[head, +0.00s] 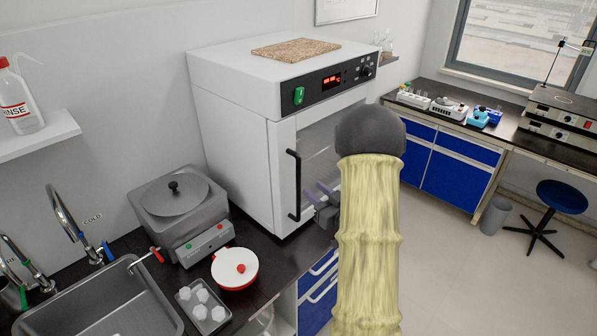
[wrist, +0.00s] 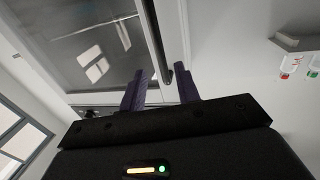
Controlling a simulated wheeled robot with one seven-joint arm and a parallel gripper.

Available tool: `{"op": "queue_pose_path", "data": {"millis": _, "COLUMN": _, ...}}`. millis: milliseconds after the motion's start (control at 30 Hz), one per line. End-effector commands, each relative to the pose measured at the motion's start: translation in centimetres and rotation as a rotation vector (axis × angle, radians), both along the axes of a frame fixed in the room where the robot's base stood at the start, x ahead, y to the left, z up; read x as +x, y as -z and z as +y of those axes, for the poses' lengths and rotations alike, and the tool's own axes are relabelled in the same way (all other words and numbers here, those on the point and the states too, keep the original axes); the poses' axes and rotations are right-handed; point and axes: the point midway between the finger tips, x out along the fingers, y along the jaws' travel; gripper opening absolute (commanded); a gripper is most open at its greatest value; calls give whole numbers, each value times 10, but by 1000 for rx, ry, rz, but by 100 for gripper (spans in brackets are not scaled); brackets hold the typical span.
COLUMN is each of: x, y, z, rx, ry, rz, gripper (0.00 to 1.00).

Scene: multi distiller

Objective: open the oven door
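The white oven (head: 235,130) stands on the dark counter, and its glass-fronted door (head: 318,138) looks shut. A black vertical bar handle (head: 294,186) is on the door's left side. My gripper (head: 316,190) is just right of the handle's lower part in the head view, partly hidden by my arm. In the wrist view my gripper (wrist: 163,76) is open, its two purple fingers apart. The handle (wrist: 157,42) reaches down between them in that picture, with gaps on both sides. I cannot tell whether a finger touches it.
A grey bath (head: 175,205) and a red-and-white pot (head: 236,268) stand left of the oven. A sink (head: 95,305) is at the lower left. A brown board (head: 296,50) lies on the oven.

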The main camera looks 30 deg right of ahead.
Motion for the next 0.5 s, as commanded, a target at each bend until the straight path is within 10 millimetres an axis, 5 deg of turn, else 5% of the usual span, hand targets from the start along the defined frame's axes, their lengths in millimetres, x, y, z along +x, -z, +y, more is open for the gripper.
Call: {"op": "queue_pose_path", "data": {"millis": 500, "x": 82, "y": -1, "z": 13, "rx": 1, "ry": -1, "rz": 2, "gripper": 32}}
